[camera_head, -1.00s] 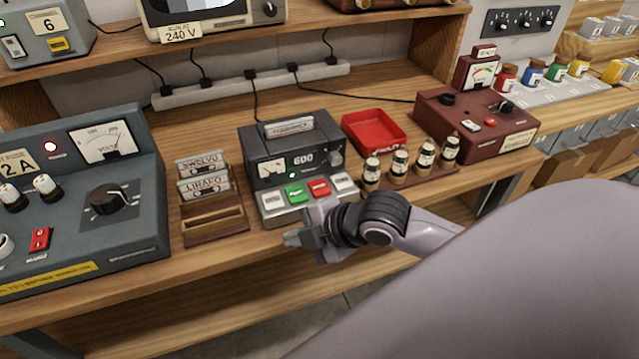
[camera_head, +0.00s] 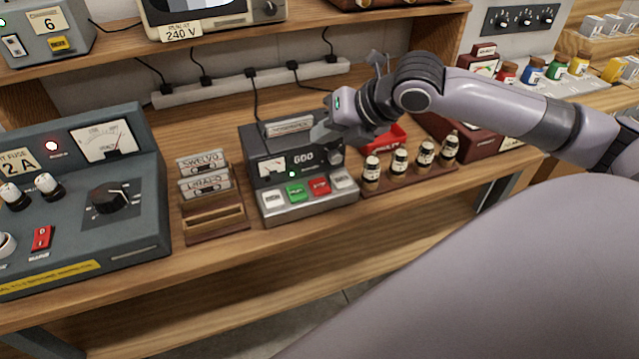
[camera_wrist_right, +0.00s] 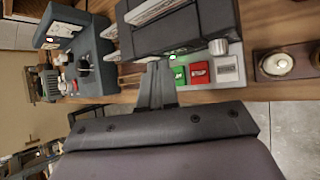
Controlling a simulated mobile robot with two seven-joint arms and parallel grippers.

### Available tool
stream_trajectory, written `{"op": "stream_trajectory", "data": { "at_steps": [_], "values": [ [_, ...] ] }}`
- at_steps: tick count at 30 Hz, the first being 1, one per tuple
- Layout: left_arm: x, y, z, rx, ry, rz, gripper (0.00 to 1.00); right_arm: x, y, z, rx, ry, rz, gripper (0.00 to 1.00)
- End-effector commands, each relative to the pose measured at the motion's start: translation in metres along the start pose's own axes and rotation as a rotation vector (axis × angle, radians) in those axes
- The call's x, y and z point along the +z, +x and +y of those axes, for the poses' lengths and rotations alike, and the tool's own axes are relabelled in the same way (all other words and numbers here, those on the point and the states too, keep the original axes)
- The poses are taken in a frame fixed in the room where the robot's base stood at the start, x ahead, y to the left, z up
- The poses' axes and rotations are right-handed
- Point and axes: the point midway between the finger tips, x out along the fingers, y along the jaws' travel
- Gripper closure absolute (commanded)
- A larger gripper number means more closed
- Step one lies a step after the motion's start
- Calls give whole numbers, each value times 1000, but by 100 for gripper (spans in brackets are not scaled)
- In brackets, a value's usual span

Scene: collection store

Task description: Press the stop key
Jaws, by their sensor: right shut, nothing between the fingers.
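The grey cassette recorder (camera_head: 263,150) stands on the bench with a front row of keys: a white one, a green key (camera_head: 296,192), a red key (camera_head: 319,186) and another white one. The red key has small lettering that is hard to read; it also shows in the right wrist view (camera_wrist_right: 200,72), right of the green key (camera_wrist_right: 179,75). My right gripper (camera_head: 322,136) is shut and empty, above the right part of the recorder and apart from the keys. In the right wrist view its fingers (camera_wrist_right: 157,84) appear left of the green key. My left gripper is out of view.
A cassette rack (camera_head: 216,222) stands left of the recorder, with a large grey meter panel (camera_head: 130,205) beyond it. Several small bottles (camera_head: 399,163) stand in a wooden holder to the right. A red tray (camera_head: 392,137) is partly hidden behind my gripper. The bench front is clear.

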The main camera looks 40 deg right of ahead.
Motion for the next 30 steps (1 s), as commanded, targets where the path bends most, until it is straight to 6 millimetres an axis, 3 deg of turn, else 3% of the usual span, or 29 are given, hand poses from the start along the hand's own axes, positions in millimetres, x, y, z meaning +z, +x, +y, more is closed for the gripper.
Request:
{"op": "stream_trajectory", "data": {
  "at_steps": [12, 26, 30],
  "values": [
    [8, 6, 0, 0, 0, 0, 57, -12, 16, -12, 0, 3, 2, 100],
    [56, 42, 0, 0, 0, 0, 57, -34, 47, -33, 2, 2, -1, 100],
    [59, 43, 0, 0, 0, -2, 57, -41, 56, -41, -1, 2, 0, 100]
  ]
}}
